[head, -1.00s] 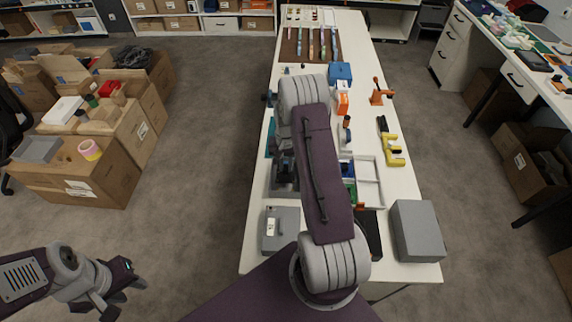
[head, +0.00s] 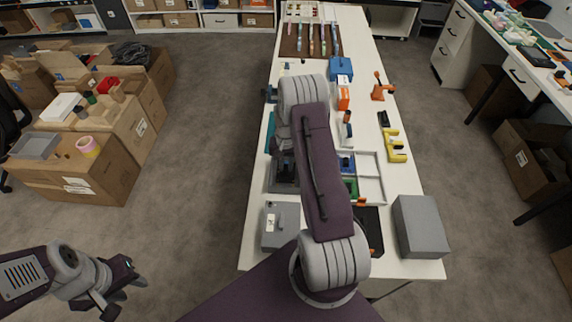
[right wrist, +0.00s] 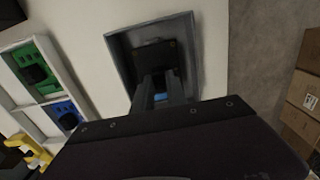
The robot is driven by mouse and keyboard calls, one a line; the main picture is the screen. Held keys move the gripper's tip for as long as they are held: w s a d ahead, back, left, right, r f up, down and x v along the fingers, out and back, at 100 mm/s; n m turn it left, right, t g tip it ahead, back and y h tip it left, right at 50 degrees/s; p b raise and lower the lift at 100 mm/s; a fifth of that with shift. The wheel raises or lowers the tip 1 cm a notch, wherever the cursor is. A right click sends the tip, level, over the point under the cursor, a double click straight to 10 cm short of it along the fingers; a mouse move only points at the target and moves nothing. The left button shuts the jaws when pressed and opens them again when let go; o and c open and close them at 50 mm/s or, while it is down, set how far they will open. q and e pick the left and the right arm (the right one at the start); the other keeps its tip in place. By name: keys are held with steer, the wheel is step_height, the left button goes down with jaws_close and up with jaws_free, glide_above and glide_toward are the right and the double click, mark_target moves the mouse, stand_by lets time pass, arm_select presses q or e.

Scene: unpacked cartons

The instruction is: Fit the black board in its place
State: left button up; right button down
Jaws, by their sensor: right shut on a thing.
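The black board (right wrist: 155,54) is in my right gripper (right wrist: 161,86), whose two fingers are shut on it. In the right wrist view it is over the recess of a grey open-topped housing (right wrist: 117,60); I cannot tell whether it touches the floor. A bit of blue shows between the fingers. In the head view the housing (head: 281,188) lies at the table's left edge, and my right arm partly hides it and the gripper. My left gripper (head: 127,294) is open and empty, left of the table over the floor.
A white divided tray (head: 371,190) with blue and green boards lies right of the housing. A grey case (head: 281,238) and a grey box (head: 420,226) stand on the near part of the table. A yellow tool (head: 394,146) lies near the right edge.

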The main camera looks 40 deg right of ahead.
steer(key=shift+f+b, duration=0.6)
steer(key=shift+f, duration=0.4)
steer(key=c, duration=1.3)
jaws_free()
steer(key=shift+o, duration=0.2)
step_height(320, 180, up, 9)
steer(key=shift+r+b, duration=0.1)
steer(key=shift+b, duration=0.25)
